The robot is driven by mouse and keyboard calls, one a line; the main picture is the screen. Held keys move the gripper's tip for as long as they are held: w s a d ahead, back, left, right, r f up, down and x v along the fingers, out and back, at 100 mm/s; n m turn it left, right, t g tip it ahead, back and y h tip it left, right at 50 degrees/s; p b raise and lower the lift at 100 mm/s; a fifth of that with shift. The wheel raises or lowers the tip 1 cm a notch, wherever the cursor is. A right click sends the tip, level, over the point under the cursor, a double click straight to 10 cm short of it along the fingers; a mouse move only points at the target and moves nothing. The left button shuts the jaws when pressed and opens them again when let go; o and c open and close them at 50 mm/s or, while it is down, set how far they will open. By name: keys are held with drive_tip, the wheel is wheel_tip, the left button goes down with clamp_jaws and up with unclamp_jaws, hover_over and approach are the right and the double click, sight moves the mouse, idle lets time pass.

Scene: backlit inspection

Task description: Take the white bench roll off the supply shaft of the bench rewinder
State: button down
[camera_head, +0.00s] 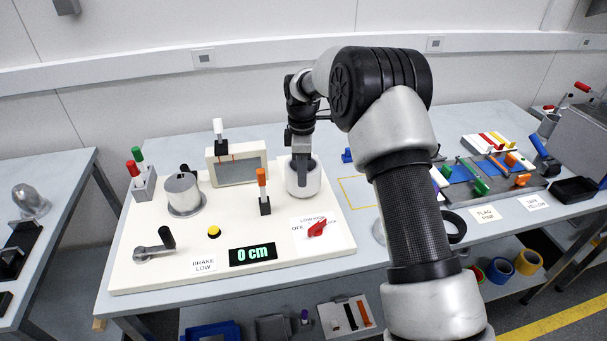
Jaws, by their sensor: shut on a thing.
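The white bench roll (310,183) is upright at the back right of the bench rewinder's pale base (235,215). My gripper (301,172) points down from above and is shut on the roll, one finger reaching into its open top. The supply shaft is hidden by the roll and gripper. I cannot tell whether the roll rests on the base or is slightly raised. A bare grey metal drum (183,192) stands at the left of the base.
Near the roll stand an orange-topped post (262,190), a framed grey panel (238,168) and a red knob (317,228). The display (252,254) reads 0 cm. A yellow-outlined area (355,190) right of the base looks clear, partly behind my arm.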

drive_tip(key=shift+r, duration=0.15)
drive_tip(key=shift+r+p, duration=2.65)
drive_tip(key=shift+r, duration=1.1)
